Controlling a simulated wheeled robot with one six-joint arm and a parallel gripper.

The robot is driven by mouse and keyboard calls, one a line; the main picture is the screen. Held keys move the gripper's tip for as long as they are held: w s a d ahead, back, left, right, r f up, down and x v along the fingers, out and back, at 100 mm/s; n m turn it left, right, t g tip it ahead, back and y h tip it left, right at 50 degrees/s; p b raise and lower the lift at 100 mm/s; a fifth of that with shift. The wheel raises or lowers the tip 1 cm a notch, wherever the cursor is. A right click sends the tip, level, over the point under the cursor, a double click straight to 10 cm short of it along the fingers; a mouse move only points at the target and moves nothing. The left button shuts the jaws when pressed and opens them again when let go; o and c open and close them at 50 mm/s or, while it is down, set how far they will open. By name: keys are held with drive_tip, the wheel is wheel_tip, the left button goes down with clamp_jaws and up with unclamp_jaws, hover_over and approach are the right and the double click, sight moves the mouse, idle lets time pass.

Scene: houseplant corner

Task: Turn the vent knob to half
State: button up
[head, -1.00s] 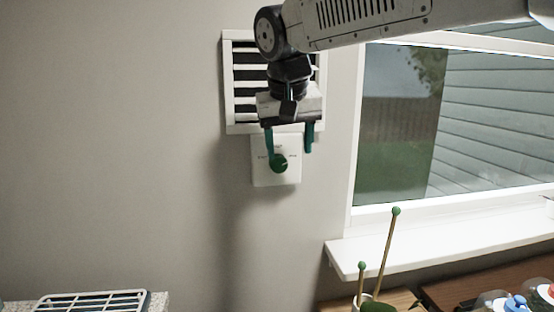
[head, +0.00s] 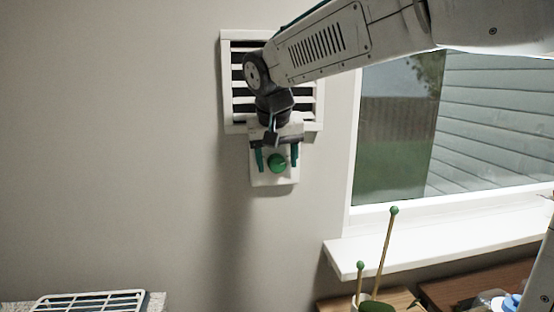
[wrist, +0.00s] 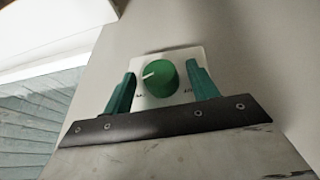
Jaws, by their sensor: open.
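The green vent knob (head: 277,162) sits on a white wall plate below the louvred vent (head: 238,98). In the wrist view the round knob (wrist: 160,85) carries a white pointer line directed toward the left of that picture. Small dark labels show on the plate (wrist: 146,66), too small to read. My gripper (head: 277,160) has its teal fingers open, one on each side of the knob. In the wrist view the fingers (wrist: 160,82) flank the knob with gaps showing, so it is not clamped. The arm hides part of the vent.
A window (head: 395,130) with a white sill (head: 440,238) is to the right. Below it are a plant pot with green-tipped stakes (head: 378,255) and a wooden surface (head: 490,282). A white rack (head: 90,300) lies at bottom left. The wall left of the vent is bare.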

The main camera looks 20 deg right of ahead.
drive_tip(key=c, duration=1)
drive_tip(key=shift+a, duration=0.1)
drive_tip(key=h, duration=0.2)
drive_tip(key=shift+a+n+h, duration=0.2)
drive_tip(key=shift+n+h, duration=0.1)
drive_tip(key=h, duration=0.3)
drive_tip(key=n+h, duration=0.1)
drive_tip(key=shift+w+a+f+g, duration=0.1)
drive_tip(key=shift+a+f+g, duration=0.15)
drive_tip(key=shift+g, duration=0.15)
drive_tip(key=h, duration=0.2)
drive_tip(key=n+h, duration=0.1)
drive_tip(key=h, duration=0.3)
drive_tip(key=shift+a+f+n, duration=0.1)
drive_tip(key=shift+f+n, duration=0.2)
drive_tip(key=shift+h, duration=0.3)
drive_tip(key=o, duration=1)
